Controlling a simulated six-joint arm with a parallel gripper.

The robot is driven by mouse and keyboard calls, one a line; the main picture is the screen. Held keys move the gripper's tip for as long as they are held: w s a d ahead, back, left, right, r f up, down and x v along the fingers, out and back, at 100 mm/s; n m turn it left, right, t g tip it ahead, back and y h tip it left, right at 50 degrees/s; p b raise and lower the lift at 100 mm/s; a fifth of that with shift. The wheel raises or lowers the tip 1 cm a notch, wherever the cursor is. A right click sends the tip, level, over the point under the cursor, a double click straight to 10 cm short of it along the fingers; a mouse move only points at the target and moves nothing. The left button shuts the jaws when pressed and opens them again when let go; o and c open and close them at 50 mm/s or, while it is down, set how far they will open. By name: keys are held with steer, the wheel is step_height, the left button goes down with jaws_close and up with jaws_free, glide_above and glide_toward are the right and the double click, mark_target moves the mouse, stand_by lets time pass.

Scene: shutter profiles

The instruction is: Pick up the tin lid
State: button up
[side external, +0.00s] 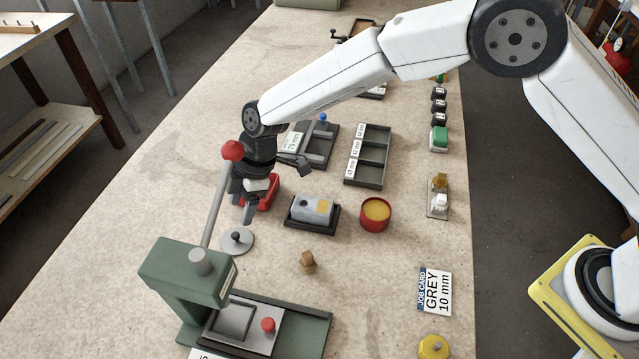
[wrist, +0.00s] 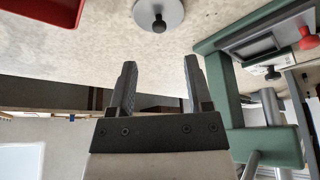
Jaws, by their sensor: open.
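The tin lid is a flat grey disc with a dark knob (side external: 237,241). It lies on the bench just in front of my gripper (side external: 243,205) in the side view. In the wrist view the lid (wrist: 170,12) is at the top edge, cut off by the frame, beyond the fingertips. My gripper (wrist: 160,65) is open and empty there, its two fingers apart and not touching the lid. An open red tin (side external: 375,213) with yellow contents stands to the right of the lid.
A green press (side external: 185,270) with a red-knobbed lever stands close to the lid. A red bin (side external: 268,192) is beside my gripper, partly hidden. A grey block on a dark base (side external: 312,210) and a small brown peg (side external: 308,262) are nearby.

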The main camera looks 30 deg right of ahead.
mark_target(235, 235)
steer(key=shift+x, duration=1.05)
steer(key=shift+f, duration=0.1)
steer(key=shift+x, duration=2.5)
steer(key=shift+d, duration=0.1)
steer(key=shift+c, duration=0.3)
jaws_close()
